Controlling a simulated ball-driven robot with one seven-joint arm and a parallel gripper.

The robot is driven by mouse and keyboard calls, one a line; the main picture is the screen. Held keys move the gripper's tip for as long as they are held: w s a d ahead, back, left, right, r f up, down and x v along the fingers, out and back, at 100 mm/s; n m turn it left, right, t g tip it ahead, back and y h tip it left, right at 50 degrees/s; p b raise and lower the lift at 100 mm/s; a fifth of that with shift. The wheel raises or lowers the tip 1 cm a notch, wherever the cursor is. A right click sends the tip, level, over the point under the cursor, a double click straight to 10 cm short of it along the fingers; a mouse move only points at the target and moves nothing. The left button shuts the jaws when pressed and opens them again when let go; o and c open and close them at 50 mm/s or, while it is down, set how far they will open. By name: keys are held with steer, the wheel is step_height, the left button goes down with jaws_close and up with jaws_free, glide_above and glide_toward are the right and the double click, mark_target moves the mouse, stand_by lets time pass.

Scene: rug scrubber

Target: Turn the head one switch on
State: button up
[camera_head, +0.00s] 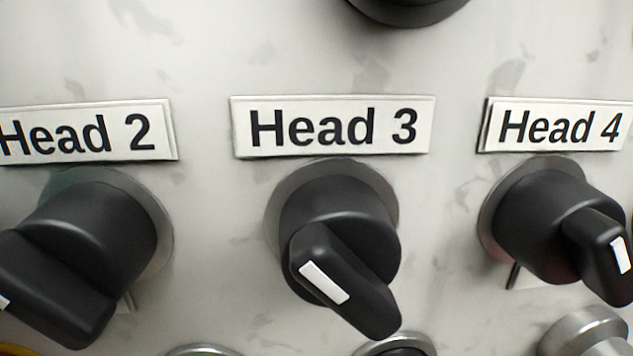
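No switch labelled Head 1 shows in the head view. Three black rotary switches stand in a row on a pale panel. The Head 2 switch (95,225) is at the left, partly cut by the picture edge, under its label (85,131). The Head 3 switch (340,225) is in the middle under its label (333,126), its white-marked handle slanting. The Head 4 switch (545,215) is at the right under its label (558,126), its white mark near the right edge. My gripper is not in view.
The scuffed pale panel (225,215) fills the view. A dark round part (408,8) is cut off at the top. Metal-ringed round parts show at the bottom, at the middle (400,345) and at the right (590,330). A bit of yellow (12,350) shows at bottom left.

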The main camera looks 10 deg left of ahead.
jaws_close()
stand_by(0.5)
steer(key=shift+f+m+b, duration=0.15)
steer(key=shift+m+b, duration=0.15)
steer(key=shift+b, duration=0.1)
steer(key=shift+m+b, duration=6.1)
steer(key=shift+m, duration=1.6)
